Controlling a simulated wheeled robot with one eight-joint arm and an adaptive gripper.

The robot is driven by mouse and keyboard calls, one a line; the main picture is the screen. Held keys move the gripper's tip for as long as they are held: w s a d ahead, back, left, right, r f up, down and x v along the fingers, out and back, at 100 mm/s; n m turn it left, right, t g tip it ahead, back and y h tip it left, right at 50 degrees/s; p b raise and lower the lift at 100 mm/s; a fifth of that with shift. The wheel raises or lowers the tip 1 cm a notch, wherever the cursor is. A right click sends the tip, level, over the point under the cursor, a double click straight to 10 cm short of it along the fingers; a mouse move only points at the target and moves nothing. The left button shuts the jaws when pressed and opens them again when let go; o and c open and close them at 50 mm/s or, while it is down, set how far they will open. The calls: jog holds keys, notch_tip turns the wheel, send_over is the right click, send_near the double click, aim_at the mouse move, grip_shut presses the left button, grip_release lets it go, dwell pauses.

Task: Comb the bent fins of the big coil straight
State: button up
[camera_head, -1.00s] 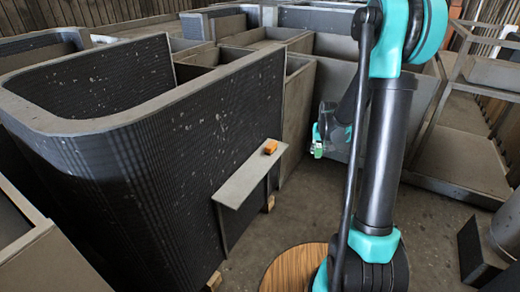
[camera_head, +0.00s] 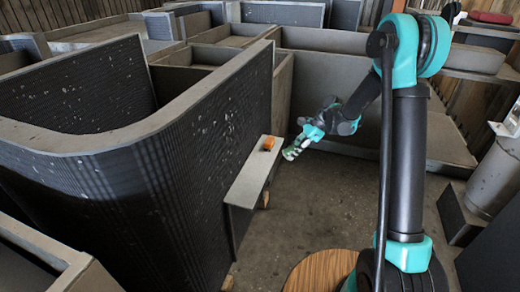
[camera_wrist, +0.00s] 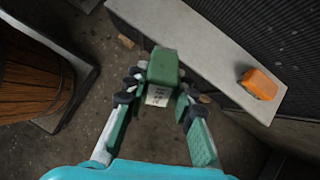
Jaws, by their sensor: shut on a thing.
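The big coil (camera_head: 190,170) is a tall dark, finely ribbed wall that curves round at the left, with pale specks scattered over its face. Its ribs also show at the top right of the wrist view (camera_wrist: 270,35). My gripper (camera_head: 293,152) points left, a little to the right of the shelf on the coil's face. In the wrist view my gripper (camera_wrist: 160,92) is shut on a green block (camera_wrist: 163,66) with a white lettered label. The block appears clear of the coil. Individual bent fins are too small to tell.
A grey shelf (camera_head: 247,178) juts from the coil's face and carries an orange block (camera_head: 268,143). A round wooden top (camera_head: 320,272) stands at the front. A metal cylinder (camera_head: 497,178) is at the right. Bare floor (camera_head: 315,205) lies between.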

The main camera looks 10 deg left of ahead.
aim_at(230, 123)
jog(key=s+a+r+m+t+y, duration=0.1)
jog(key=s+a+r+m+y, duration=0.1)
jog(key=a, duration=0.7)
jog(key=s+a+r+m+t+y, duration=0.2)
jog(key=s+a+y, duration=0.2)
jog(key=a, duration=0.5)
jog(key=shift+s+r+m+t+y, duration=0.3)
jog(key=shift+s+r+m+y, duration=0.05)
jog(key=shift+s+m+y, duration=0.05)
jog(key=shift+w+a, duration=0.1)
jog(key=shift+a, duration=0.9)
jog(key=shift+d+r, duration=0.1)
jog(key=shift+r, duration=5.2)
jog(key=shift+a, duration=0.2)
